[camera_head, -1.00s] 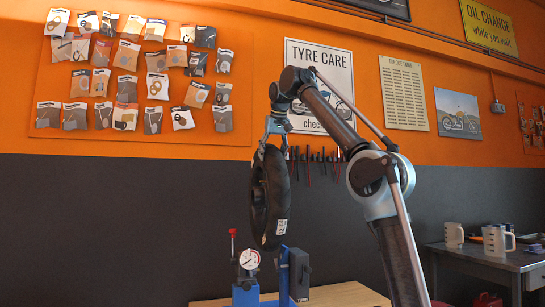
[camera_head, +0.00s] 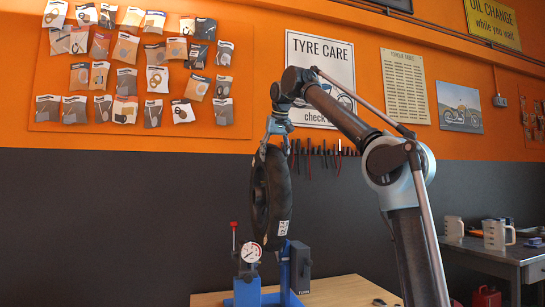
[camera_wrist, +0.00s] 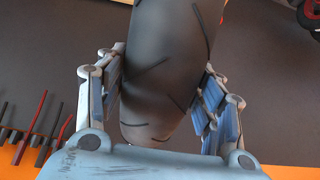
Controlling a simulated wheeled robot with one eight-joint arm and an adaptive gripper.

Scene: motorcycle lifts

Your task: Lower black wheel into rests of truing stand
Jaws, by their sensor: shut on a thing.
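The black wheel (camera_head: 271,198) hangs upright from my gripper (camera_head: 277,134) in the head view. My gripper is shut on the top of its tyre. In the wrist view the tyre (camera_wrist: 165,65) fills the space between the two blue fingers, which press on its sides. The blue truing stand (camera_head: 247,292) stands on a wooden table under the wheel, with a round dial gauge (camera_head: 250,252), a red-topped lever and a dark box on its right post. The wheel's lower edge is close to the stand's upper part. The rests are hidden or too small to tell.
The wooden tabletop (camera_head: 340,290) has bare room right of the stand. Tools (camera_head: 322,155) hang on the wall behind the arm.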

